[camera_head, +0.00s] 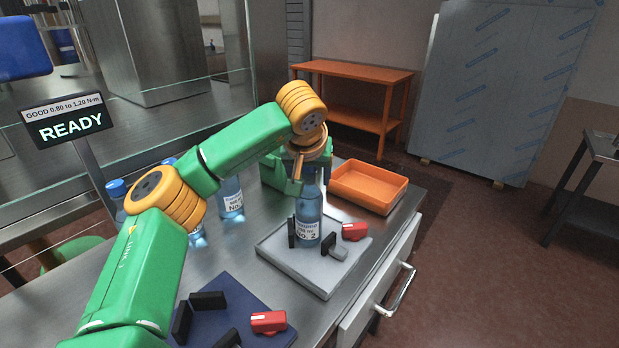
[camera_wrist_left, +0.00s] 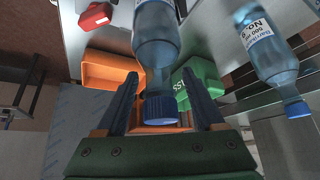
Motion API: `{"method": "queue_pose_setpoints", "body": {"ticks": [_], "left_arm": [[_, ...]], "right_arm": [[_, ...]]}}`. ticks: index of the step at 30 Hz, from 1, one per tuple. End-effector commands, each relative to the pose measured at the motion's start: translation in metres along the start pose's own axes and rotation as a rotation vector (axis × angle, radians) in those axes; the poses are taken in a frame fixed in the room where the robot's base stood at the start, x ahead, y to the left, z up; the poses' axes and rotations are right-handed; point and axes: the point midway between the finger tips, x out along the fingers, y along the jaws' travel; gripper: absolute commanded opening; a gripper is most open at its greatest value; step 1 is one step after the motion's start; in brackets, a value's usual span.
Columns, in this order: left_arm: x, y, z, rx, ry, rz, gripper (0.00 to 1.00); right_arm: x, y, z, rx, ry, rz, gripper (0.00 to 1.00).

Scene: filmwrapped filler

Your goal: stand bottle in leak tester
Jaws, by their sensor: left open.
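A blue bottle labelled No. 2 (camera_head: 308,215) stands upright on a light grey fixture (camera_head: 285,268) with black pads and a red handle (camera_head: 355,231). No label shows whether this fixture is the leak tester. My left gripper (camera_head: 308,170) is at the bottle's top, partly hidden by its own wrist. In the left wrist view the gripper (camera_wrist_left: 160,88) is open, with the bottle's blue cap (camera_wrist_left: 161,108) between its fingers and gaps on both sides. My right gripper is not in view.
A dark blue plate (camera_head: 243,305) with black pads and a red handle (camera_head: 268,322) lies nearer. An orange tray (camera_head: 368,187) and a green box (camera_head: 272,172) are behind. Other bottles (camera_head: 231,197) stand left of the fixture. A sign (camera_head: 70,124) reads READY.

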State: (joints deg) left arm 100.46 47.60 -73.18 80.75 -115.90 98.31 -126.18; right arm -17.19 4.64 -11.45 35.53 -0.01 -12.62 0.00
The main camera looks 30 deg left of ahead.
Motion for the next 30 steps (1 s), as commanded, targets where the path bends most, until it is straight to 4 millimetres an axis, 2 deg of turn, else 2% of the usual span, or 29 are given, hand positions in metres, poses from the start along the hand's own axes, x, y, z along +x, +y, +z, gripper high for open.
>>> {"method": "queue_pose_setpoints", "body": {"ticks": [9,13,18,30], "left_arm": [[-0.077,0.001,-0.001,0.000,0.006,0.003,0.70],[-0.102,0.001,-0.002,0.002,0.004,0.002,0.70],[-0.114,0.000,0.000,0.001,0.002,0.001,0.70],[-0.114,0.000,0.000,0.001,0.001,0.001,0.70]], "right_arm": [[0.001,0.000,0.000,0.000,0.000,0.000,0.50],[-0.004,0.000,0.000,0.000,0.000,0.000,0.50],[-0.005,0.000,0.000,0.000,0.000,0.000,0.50],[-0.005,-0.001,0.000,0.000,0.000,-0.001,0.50]]}}
